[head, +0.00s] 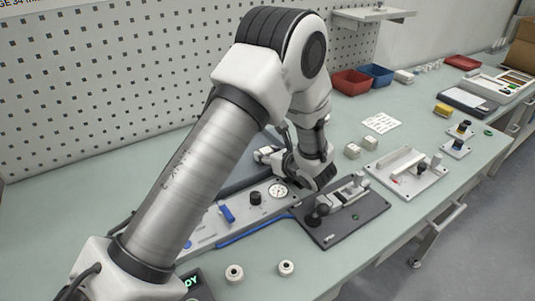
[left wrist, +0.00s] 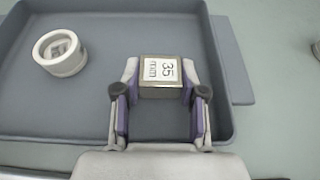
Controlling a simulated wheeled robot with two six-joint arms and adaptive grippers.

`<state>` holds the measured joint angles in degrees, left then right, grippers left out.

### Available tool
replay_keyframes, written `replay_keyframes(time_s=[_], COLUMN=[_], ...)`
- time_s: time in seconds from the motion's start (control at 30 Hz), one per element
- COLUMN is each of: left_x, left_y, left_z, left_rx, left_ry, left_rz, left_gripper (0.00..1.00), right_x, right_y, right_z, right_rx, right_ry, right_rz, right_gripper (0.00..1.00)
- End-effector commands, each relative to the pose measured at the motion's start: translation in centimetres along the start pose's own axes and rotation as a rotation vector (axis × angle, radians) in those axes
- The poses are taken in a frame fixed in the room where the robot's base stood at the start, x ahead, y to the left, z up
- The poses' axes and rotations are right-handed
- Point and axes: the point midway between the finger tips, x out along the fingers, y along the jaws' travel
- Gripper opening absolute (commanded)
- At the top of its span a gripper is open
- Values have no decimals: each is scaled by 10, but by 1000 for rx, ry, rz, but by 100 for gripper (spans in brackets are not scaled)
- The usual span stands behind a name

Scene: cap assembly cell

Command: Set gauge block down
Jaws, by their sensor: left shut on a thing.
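In the head view my left gripper (head: 268,155) is at the tray (head: 236,176), largely behind my arm, and the block cannot be made out. My right gripper is not in view.
A white ring-shaped part (left wrist: 60,52) lies in the tray, left of the block. A panel with a dial (head: 278,191) and a dark fixture plate (head: 340,222) stand close in front. Two white rings (head: 286,267) lie near the front edge. Red (head: 350,82) and blue bins are farther back.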

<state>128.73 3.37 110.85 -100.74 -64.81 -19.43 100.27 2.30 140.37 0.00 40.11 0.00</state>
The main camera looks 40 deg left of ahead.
Motion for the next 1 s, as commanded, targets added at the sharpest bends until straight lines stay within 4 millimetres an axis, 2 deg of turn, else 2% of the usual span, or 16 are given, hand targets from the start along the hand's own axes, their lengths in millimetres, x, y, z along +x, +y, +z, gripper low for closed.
replay_keyframes(time_s=[0.17, 0.2, 0.27, 0.57, 0.67, 0.77, 1.0], left_x=[2, 1, 1, 1, -5, -24, -88], left_y=[0, 0, 0, 0, 0, -1, -1], left_z=[-4, -4, -3, -2, 2, 4, 8], left_rx=[0, 0, 0, 0, 2, 4, 5], left_ry=[-1, 0, 1, 1, 0, -2, -5], left_rz=[0, 0, 0, 0, -1, -4, -4], left_gripper=[0, 48, 66, 66, 66, 66, 66], right_x=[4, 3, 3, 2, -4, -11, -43], right_y=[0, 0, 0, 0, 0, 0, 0], right_z=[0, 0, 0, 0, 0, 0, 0], right_rx=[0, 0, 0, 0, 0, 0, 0], right_ry=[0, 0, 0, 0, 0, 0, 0], right_rz=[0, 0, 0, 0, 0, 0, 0], right_gripper=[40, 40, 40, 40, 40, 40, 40])
